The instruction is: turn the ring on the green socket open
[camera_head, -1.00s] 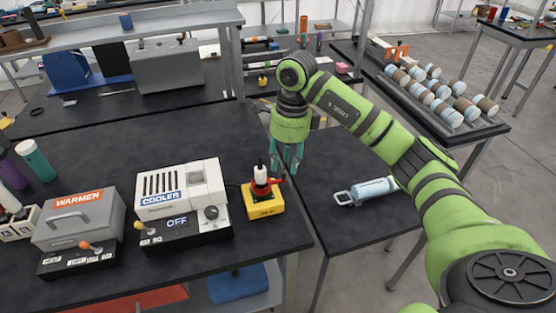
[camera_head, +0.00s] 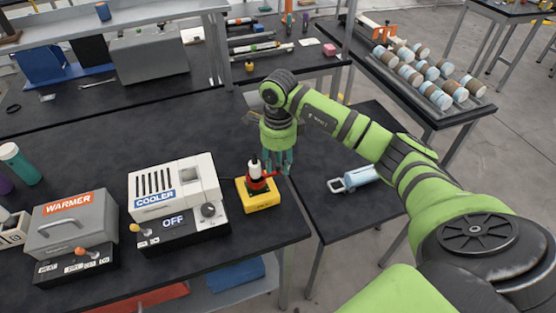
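A yellow box (camera_head: 258,197) stands near the right edge of the dark bench. On it is a red ring (camera_head: 262,183) with a small lever pointing right, around a dark-and-white plug-like piece (camera_head: 254,167) that stands upright. I cannot make out a green socket; no green shows on this box. My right gripper (camera_head: 281,168) points down just behind and right of the red ring, its teal fingers close to the lever. Whether they touch it, and how far apart they are, I cannot tell. My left gripper is not in view.
The cooler (camera_head: 176,203) stands left of the yellow box, and the warmer (camera_head: 72,228) farther left. A side table on the right holds a pale blue bottle-like object (camera_head: 360,178) with a loop. The bench behind the cooler is mostly clear.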

